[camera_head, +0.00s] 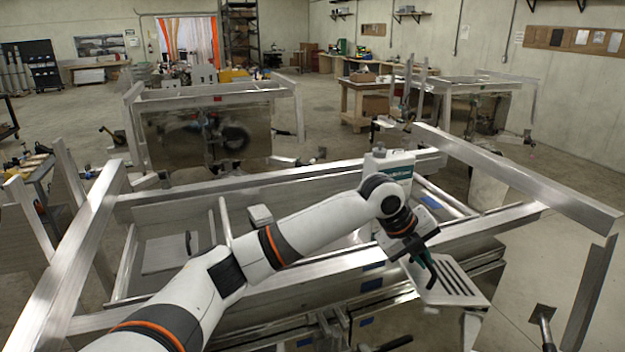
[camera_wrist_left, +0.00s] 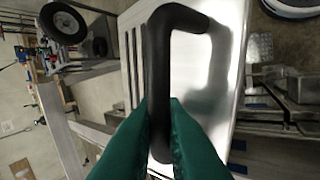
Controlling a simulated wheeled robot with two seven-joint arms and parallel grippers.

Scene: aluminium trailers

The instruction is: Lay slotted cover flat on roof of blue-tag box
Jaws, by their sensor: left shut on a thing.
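My left gripper (camera_head: 427,268) has green fingers, which also show in the left wrist view (camera_wrist_left: 160,115). It is shut on the black bar handle (camera_wrist_left: 160,65) of the slotted cover (camera_head: 458,285). The cover is a pale metal plate with several dark parallel slots, tilted in the air over the near right side of the aluminium trailer frame. In the left wrist view its bright face (camera_wrist_left: 218,60) fills the middle, slots on the left. A blue tag (camera_head: 432,202) shows on the trailer behind the gripper; I cannot tell clearly which box it belongs to. My right gripper is not seen.
Aluminium beams (camera_head: 500,172) stand raised along the trailer's right side, and another long beam (camera_head: 75,265) runs along its left. A white case (camera_head: 388,163) with a teal label stands behind my wrist. A plate with a dark handle (camera_head: 170,252) lies inside the trailer.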

